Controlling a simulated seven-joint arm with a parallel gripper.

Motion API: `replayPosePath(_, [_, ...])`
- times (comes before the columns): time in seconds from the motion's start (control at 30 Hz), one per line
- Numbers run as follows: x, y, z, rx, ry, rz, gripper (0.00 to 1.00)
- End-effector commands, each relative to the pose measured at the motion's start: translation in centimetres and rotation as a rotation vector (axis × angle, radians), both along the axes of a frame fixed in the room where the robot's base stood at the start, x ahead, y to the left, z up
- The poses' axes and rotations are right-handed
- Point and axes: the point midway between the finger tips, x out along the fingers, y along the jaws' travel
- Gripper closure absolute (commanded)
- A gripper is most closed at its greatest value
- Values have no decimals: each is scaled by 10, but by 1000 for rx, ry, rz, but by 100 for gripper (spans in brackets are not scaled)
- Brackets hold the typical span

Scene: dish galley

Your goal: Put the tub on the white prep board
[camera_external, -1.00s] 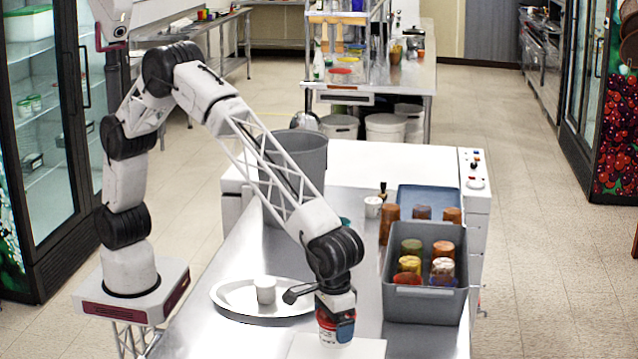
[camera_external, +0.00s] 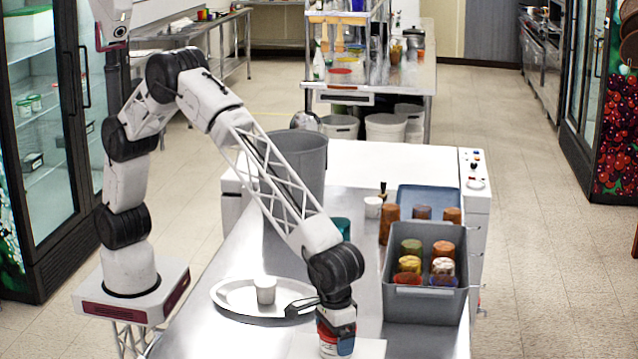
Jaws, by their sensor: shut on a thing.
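My gripper (camera_external: 336,333) points down near the front edge of the picture and is shut on a small white tub (camera_external: 334,350) with red on it. The fingers hide part of the tub. The white prep board (camera_external: 369,349) lies on the steel counter below, cut off by the bottom of the picture. The tub is over the board and very low; I cannot tell whether its base touches it.
A grey crate (camera_external: 424,306) of several coloured tumblers stands to the right. A large grey bin (camera_external: 305,160) and a teal object (camera_external: 342,227) are behind.

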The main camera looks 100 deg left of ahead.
Motion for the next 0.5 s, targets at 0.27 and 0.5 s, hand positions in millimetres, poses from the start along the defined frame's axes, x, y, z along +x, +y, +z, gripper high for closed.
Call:
replayPosePath(0.27, [0,0,-1,0,0,0,37])
replayPosePath(0.5, [0,0,-3,0,0,0,0])
